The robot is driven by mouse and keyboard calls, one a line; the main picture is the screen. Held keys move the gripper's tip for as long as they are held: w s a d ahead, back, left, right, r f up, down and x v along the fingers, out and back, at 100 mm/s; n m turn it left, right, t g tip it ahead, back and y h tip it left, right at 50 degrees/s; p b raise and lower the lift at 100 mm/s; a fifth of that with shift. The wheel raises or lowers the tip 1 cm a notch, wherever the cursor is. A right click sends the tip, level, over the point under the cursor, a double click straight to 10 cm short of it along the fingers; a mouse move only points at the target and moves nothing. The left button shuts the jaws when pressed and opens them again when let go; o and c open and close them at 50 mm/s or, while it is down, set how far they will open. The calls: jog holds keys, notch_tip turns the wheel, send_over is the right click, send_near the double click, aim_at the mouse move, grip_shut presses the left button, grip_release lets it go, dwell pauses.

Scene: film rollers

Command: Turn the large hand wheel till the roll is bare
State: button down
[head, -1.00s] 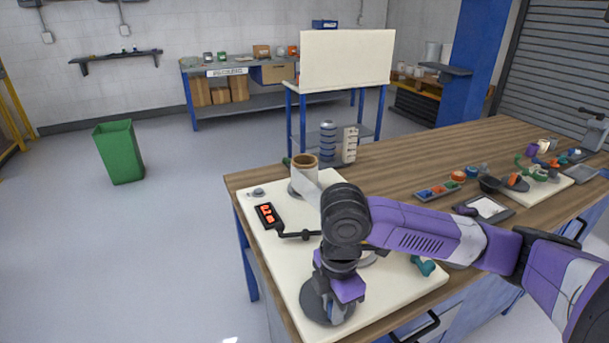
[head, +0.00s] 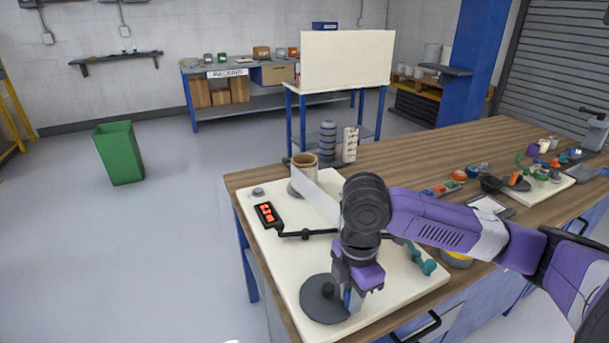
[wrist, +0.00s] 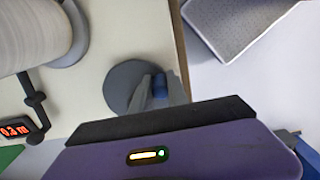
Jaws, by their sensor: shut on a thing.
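The large hand wheel is a dark grey disc (head: 318,302) lying flat at the front of the white board, with a short hub. It also shows in the wrist view (wrist: 120,88). My gripper (head: 349,302) is at the wheel's right edge, its fingers (wrist: 159,88) shut on the wheel's blue knob (wrist: 160,84). The roll (head: 305,164) at the back has a brown core showing at its top. A pale film web (head: 317,196) runs from it towards the front right, where my arm hides its far end. A pale wound cylinder (wrist: 28,35) fills the wrist view's upper left.
A black counter (head: 267,214) with red digits stands on the left of the board (head: 262,240); it seems to read 0.3 m in the wrist view (wrist: 15,130). A teal handle (head: 420,259) lies right of my arm. Small parts and trays (head: 490,205) occupy the bench's right side.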

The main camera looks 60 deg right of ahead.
dwell(0.3)
jog(key=shift+w+d, duration=0.25)
jog(key=shift+d, duration=0.8)
jog(key=shift+w+d, duration=0.6)
jog(key=shift+d, duration=0.25)
jog(key=shift+w+d, duration=0.65)
jog(key=shift+w, duration=0.2)
